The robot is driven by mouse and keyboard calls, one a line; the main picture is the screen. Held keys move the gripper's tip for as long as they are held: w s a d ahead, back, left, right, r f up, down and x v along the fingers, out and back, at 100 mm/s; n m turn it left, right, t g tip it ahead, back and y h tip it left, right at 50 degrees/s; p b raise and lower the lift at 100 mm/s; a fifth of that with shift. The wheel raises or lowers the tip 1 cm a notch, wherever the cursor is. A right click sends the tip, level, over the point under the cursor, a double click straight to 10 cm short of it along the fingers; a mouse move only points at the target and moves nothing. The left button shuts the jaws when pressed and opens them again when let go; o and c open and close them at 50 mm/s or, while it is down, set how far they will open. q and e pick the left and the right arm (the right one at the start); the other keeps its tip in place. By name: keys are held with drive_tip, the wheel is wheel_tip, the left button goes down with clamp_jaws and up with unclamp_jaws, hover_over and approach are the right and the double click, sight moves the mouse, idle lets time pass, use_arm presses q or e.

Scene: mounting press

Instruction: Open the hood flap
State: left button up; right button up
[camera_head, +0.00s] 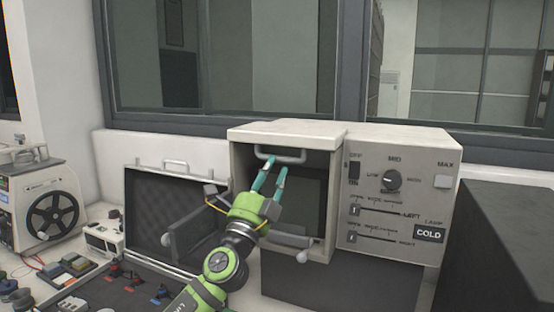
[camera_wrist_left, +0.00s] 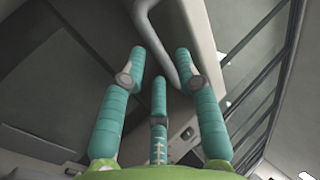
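The press is a light grey box with a control panel (camera_head: 398,200) on its right. Its left compartment is open to view at the front and dark inside. The hood flap (camera_head: 287,133) is at the top of this compartment and looks raised, with a grey bar handle (camera_head: 281,157) below its front edge. My left gripper (camera_head: 268,166) reaches up in front of the compartment, fingertips at the handle. In the left wrist view, the handle (camera_wrist_left: 156,40) runs between the spread teal fingers (camera_wrist_left: 160,72); I cannot tell whether they touch it. My right gripper is out of view.
Grey lever arms with round knobs (camera_head: 303,256) stick out below the compartment, close to my left arm. An open black case (camera_head: 150,205) stands at the left, with small tools on the bench before it. A dark box (camera_head: 500,250) stands at the right.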

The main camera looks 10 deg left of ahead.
use_arm(q)
drive_tip(key=x, duration=0.3)
drive_tip(key=shift+w+f, duration=0.1)
drive_tip(key=shift+f, duration=0.1)
clamp_jaws()
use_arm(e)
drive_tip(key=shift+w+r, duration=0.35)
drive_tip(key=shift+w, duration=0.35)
